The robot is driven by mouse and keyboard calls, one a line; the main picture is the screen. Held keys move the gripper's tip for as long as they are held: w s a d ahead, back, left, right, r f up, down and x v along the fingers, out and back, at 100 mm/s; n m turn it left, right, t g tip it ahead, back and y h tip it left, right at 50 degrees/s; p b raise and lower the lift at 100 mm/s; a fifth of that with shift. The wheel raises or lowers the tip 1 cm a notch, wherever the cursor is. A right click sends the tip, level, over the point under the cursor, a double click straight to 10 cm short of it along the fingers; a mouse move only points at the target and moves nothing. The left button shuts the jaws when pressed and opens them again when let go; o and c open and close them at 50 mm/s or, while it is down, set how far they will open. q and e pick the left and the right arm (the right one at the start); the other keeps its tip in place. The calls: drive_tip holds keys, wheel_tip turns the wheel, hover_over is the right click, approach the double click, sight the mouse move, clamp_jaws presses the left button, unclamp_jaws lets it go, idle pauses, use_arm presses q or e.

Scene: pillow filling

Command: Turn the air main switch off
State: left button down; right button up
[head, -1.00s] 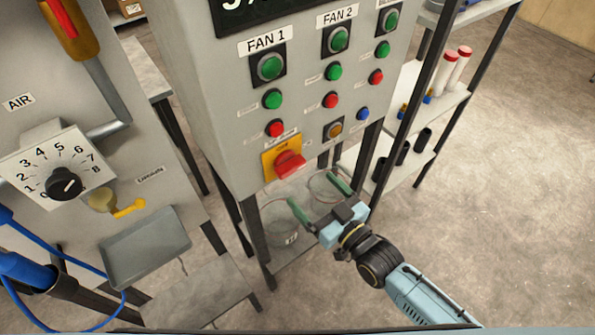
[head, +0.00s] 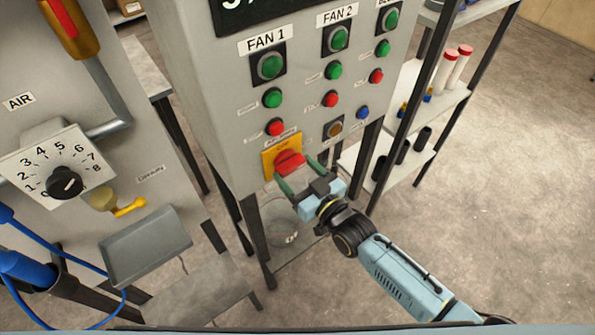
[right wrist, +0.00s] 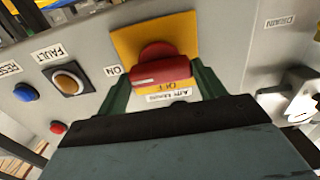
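The air main switch is a red rotary handle (head: 289,161) on a yellow plate (head: 268,166), low on the grey control panel. In the right wrist view the red handle (right wrist: 160,72) lies crosswise, with a pale mark at its left end toward the ON label (right wrist: 112,70). The OFF text (right wrist: 178,87) shows upside down beneath it. My right gripper (head: 301,178) is at the switch, its green fingers open on either side of the handle. Firm contact cannot be made out. My left gripper is not in view.
At left stands a unit with an air dial (head: 65,183) and a yellow drain lever (head: 130,207). A shelf (head: 404,155) stands right.

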drive_tip(key=c, duration=0.3)
drive_tip(key=n, duration=0.3)
drive_tip(key=shift+n, duration=0.4)
drive_tip(key=n, duration=0.4)
drive_tip(key=shift+n, duration=0.3)
drive_tip(key=n, duration=0.4)
drive_tip(key=shift+f, duration=0.1)
drive_tip(key=shift+n+b, duration=0.95)
drive_tip(key=shift+n, duration=1.85)
drive_tip(key=o, duration=1)
drive_tip(key=shift+c, duration=0.2)
